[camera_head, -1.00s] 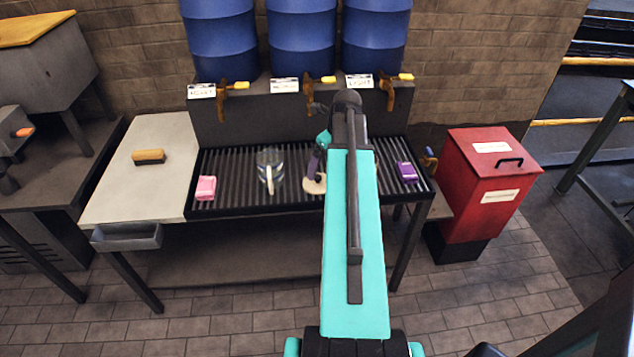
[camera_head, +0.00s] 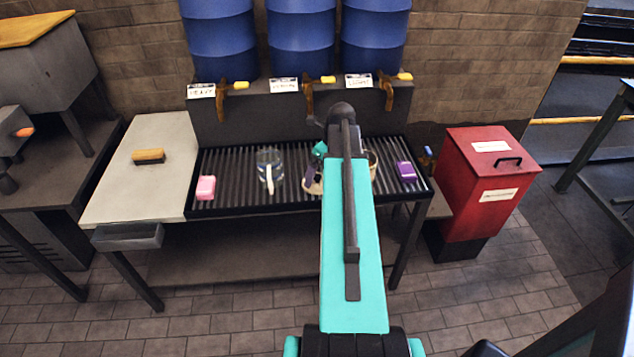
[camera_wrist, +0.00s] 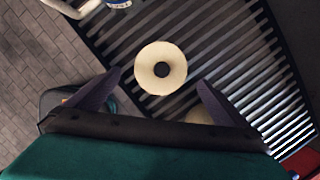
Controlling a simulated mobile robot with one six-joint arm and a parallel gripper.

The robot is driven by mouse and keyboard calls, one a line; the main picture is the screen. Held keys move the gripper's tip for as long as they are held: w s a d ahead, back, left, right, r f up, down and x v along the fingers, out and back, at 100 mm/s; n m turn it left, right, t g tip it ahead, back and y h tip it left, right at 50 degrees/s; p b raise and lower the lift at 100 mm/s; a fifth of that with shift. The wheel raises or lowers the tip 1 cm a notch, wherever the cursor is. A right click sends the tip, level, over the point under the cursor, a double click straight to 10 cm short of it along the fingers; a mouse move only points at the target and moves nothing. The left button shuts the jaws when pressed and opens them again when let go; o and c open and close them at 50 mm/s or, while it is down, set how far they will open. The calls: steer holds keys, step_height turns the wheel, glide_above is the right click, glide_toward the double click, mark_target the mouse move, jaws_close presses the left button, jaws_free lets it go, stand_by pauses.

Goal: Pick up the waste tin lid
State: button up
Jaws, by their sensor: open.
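A red bin (camera_head: 490,190) stands on the floor right of the bench. Its red lid (camera_head: 494,148) lies closed on top and carries a black handle (camera_head: 509,162); the label writing is too small to read. My gripper (camera_wrist: 155,95) is over the slatted bench, well left of the red lid. Its two purple fingers are spread apart and hold nothing. A cream disc with a dark centre (camera_wrist: 161,68) shows between and beyond the fingertips in the wrist view. My arm hides part of the bench.
The slatted bench (camera_head: 230,205) holds a pink block (camera_head: 206,187), a glass jar (camera_head: 268,158) with a brush and a purple block (camera_head: 406,171). Blue drums with taps stand behind. Floor in front is clear.

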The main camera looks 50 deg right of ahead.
mark_target(319, 176)
steer(key=shift+p+x, duration=0.5)
steer(key=shift+x, duration=0.7)
steer(key=shift+p+x, duration=0.3)
steer(key=shift+x, duration=1.05)
steer(key=shift+w+d, duration=0.1)
steer(key=shift+w, duration=0.05)
steer(key=c, duration=1)
